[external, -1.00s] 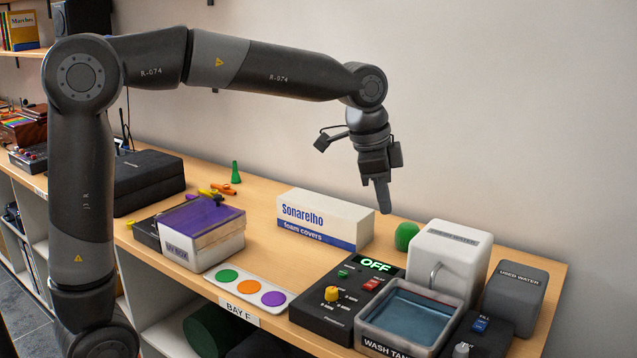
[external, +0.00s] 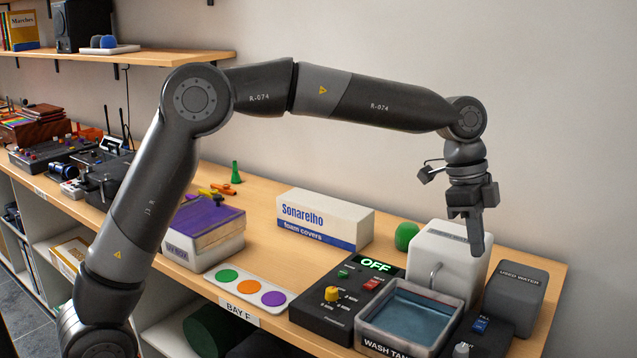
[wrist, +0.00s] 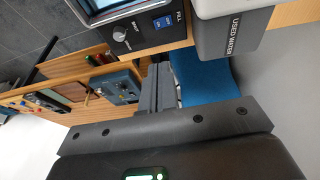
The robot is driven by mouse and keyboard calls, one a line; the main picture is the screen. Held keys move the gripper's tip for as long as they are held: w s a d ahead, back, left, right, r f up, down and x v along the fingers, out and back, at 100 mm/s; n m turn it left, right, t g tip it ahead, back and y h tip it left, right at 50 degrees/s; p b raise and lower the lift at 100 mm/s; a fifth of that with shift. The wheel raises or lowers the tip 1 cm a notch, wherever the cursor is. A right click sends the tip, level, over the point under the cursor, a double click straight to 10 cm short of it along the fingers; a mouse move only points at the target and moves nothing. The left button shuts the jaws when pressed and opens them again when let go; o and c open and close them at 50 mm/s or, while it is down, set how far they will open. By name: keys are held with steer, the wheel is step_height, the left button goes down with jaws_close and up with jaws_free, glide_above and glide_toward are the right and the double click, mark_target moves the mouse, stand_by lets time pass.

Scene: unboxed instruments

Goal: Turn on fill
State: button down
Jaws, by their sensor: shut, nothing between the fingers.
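The fill control is a black box (external: 499,342) at the bench's front right corner. It carries a blue rocker switch (external: 480,325) and a grey knob (external: 461,350). My gripper (external: 477,250) is shut and empty, in the air. In the external view it appears in front of the right side of the white water tank (external: 436,244), above and behind the switch. The grey fingers (wrist: 158,80) also show in the wrist view, apart from the switch.
The grey used-water tank (external: 518,287) stands behind the fill box. The wash tank (external: 408,312) with blue liquid is to its left. A control box (external: 322,319) showing OFF stands further left. A foam-covers carton (external: 324,218) lies behind it.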

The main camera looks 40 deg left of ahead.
steer(key=shift+f, duration=0.1)
glide_toward(478, 327)
steer(key=x, duration=0.5)
steer(key=shift+s+d+f, duration=0.15)
steer(key=shift+d, duration=0.25)
steer(key=shift+f, duration=0.6)
steer(key=shift+s+f, duration=0.2)
steer(key=shift+f, duration=0.05)
steer(key=shift+w, duration=0.2)
